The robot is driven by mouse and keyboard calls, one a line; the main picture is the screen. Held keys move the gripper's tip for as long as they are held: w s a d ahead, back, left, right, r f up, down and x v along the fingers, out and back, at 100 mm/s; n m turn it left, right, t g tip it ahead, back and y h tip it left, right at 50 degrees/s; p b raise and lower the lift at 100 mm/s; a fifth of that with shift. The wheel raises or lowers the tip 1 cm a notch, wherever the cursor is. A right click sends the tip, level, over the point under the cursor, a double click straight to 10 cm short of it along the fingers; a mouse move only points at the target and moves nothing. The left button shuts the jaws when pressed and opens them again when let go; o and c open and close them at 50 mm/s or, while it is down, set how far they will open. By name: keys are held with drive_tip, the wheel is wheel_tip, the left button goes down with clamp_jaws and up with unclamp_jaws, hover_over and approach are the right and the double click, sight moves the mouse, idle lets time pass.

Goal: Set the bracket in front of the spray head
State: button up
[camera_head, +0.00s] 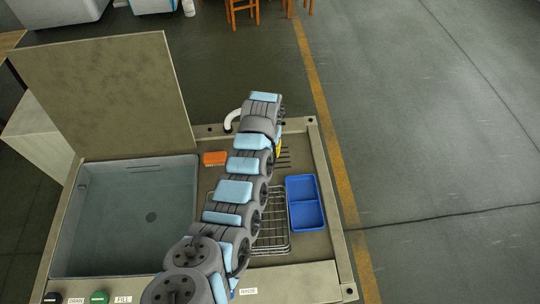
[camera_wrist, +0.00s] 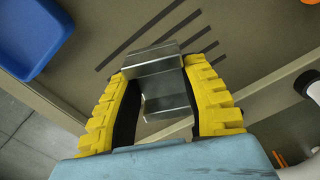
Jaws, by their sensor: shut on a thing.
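The bracket (camera_wrist: 166,92) is a grey metal piece with stepped, bent faces, seen in the wrist view between my yellow fingers. My gripper (camera_wrist: 157,70) is shut on it, with a finger on each side. In the head view, my arm hides the bracket and only a bit of the yellow gripper (camera_head: 279,145) shows near the bench's back edge. The spray head appears to be the white curved pipe (camera_head: 232,120), left of my wrist at the back edge. Its white body with a dark end (camera_wrist: 308,84) shows at the right of the wrist view.
Dark stripes (camera_head: 285,161) mark the bench beside my gripper. A blue two-part tray (camera_head: 305,213) lies to the right, a wire rack (camera_head: 273,225) nearer, and an orange block (camera_head: 215,158) to the left. A water-filled basin (camera_head: 125,220) with a raised lid (camera_head: 105,95) takes the left side.

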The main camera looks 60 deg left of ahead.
drive_tip(key=shift+w+a+f, duration=0.25)
drive_tip(key=shift+w+f, duration=0.1)
drive_tip(key=shift+f, duration=0.1)
drive_tip(key=shift+w+f, duration=0.15)
drive_tip(key=shift+f, duration=0.1)
drive_tip(key=shift+f, duration=0.25)
drive_tip(key=shift+f+b, duration=0.35)
drive_tip(key=shift+f, duration=0.9)
drive_tip(key=shift+f, duration=0.2)
drive_tip(key=o, duration=1.1)
drive_tip(key=shift+r, duration=0.1)
